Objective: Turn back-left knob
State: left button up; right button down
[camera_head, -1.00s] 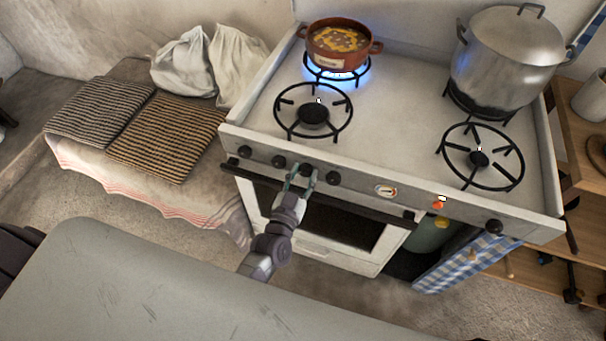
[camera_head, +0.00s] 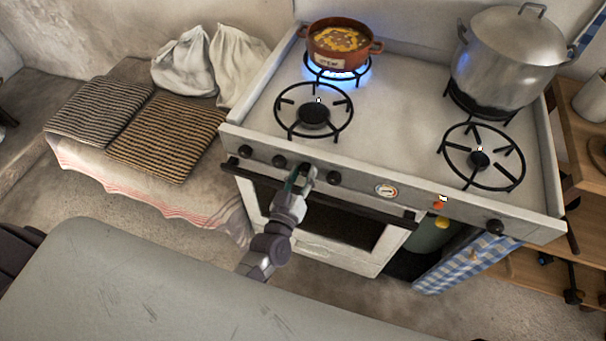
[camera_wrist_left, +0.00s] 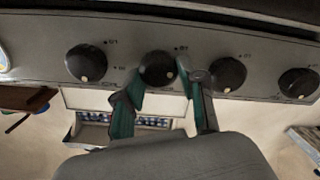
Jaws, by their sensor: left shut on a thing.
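The white stove's front panel carries a row of dark knobs at its left: the first knob (camera_head: 246,150), the second knob (camera_head: 279,161), a third that my gripper covers, and the fourth knob (camera_head: 333,177). My left gripper (camera_head: 303,177) is at the third knob. In the left wrist view its green-padded fingers (camera_wrist_left: 160,82) are shut on this knob (camera_wrist_left: 157,68), one on each side. A white mark shows low on the knob. The back-left burner (camera_head: 340,76) burns blue under a red-brown pot (camera_head: 325,61). My right gripper is out of view.
A large metal pot (camera_head: 508,65) stands on the back-right burner. The front-left burner (camera_head: 313,115) and front-right burner (camera_head: 479,160) are bare. The oven's dark handle bar (camera_head: 345,205) runs just below the knobs. A bench with striped cushions (camera_head: 168,138) is left of the stove.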

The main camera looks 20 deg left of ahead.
pick_arm(q)
jog(key=n, duration=0.4)
jog(key=shift+a+f+n+b, duration=0.1)
jog(key=shift+n+b, duration=0.2)
jog(key=shift+b, duration=0.1)
jog(key=shift+n+b, duration=0.4)
jog(key=shift+n, duration=1.5)
jog(key=o, duration=1.1)
jog(key=shift+o, duration=0.2)
jog(key=shift+s, duration=0.2)
jog(key=s, duration=1.1)
jog(key=shift+s+a, duration=0.25)
jog(key=shift+s, duration=0.1)
